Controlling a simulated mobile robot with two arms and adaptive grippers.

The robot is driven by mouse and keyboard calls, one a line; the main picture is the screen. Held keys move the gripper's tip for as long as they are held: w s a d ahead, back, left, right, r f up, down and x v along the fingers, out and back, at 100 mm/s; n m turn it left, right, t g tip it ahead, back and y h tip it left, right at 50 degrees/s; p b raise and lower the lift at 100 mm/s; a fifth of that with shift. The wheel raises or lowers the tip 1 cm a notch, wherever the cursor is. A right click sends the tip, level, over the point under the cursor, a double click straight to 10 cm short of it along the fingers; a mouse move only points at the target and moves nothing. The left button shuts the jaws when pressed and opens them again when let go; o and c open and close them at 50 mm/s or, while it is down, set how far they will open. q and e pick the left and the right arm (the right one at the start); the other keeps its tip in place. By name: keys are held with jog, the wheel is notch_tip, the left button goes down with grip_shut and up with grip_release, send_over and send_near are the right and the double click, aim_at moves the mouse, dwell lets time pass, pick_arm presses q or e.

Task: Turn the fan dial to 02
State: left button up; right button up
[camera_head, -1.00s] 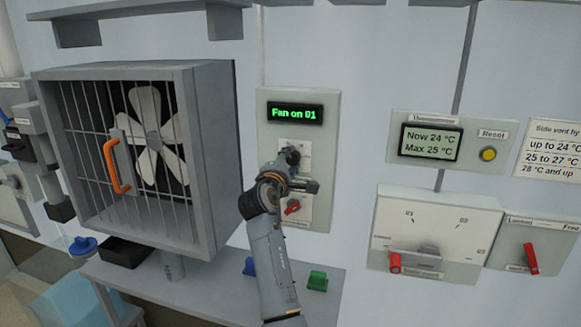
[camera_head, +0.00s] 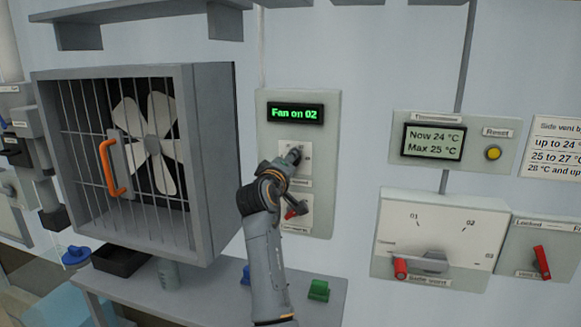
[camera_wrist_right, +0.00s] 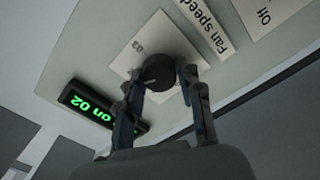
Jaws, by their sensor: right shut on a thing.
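The fan dial is a dark round knob (camera_wrist_right: 158,72) on a white plate (camera_wrist_right: 130,48) labelled "Fan speed", seen in the right wrist view. My right gripper (camera_wrist_right: 160,82) is shut on the knob, one finger on each side. In the head view the right gripper (camera_head: 291,158) is at the dial plate and hides most of it. The green display (camera_head: 295,113) above reads "Fan on 02"; it also shows in the right wrist view (camera_wrist_right: 90,106). The white-bladed fan (camera_head: 150,143) sits behind a grille. My left gripper is not in view.
A red switch (camera_head: 297,211) lies just below the dial, close to my right wrist. The fan box (camera_head: 213,150) with an orange handle (camera_head: 112,165) stands to the left. A vent panel (camera_head: 440,225) with a red-tipped lever is to the right. A shelf (camera_head: 190,298) with small coloured objects runs below.

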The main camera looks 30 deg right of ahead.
jog(key=shift+r+m, duration=0.2)
jog(key=shift+m, duration=0.1)
jog(key=o, duration=1.2)
jog(key=shift+c, duration=0.2)
jog(key=shift+w+f, duration=0.1)
jog(key=shift+f, duration=0.05)
jog(key=v, duration=0.7)
jog(key=shift+a, duration=0.1)
